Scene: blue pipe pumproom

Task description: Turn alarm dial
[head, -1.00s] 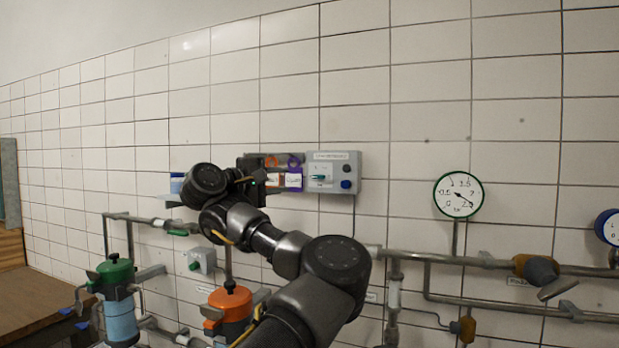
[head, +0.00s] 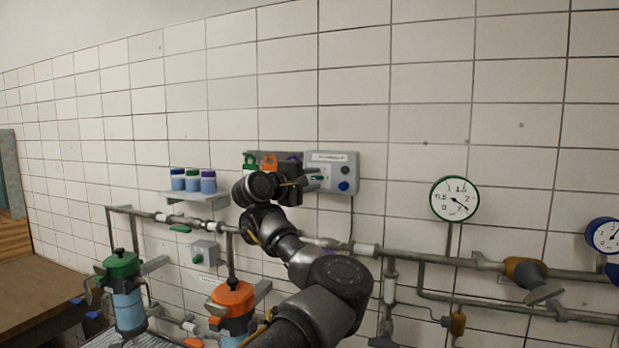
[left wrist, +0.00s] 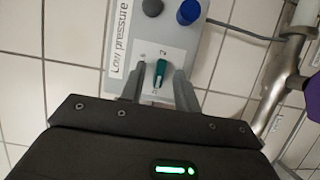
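The grey alarm box (head: 345,168) is fixed to the tiled wall. It carries a dark knob, a blue knob and a small green dial. In the left wrist view the green dial (left wrist: 159,73) sits on a white scale panel beside a "Low pressure" label (left wrist: 121,38). My left gripper (left wrist: 160,80) is open, with one finger on each side of the dial. Gaps show between the dial and both fingers; I cannot tell their exact depth. In the head view my left gripper (head: 314,179) is at the box's left side and partly covers it. My right gripper is out of view.
Coloured lockout tags (head: 270,163) hang left of the box, partly behind my arm. A shelf (head: 190,195) with capped bottles is further left. Pipes (head: 440,258) run along the wall below, with a green-rimmed gauge (head: 455,199) to the right.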

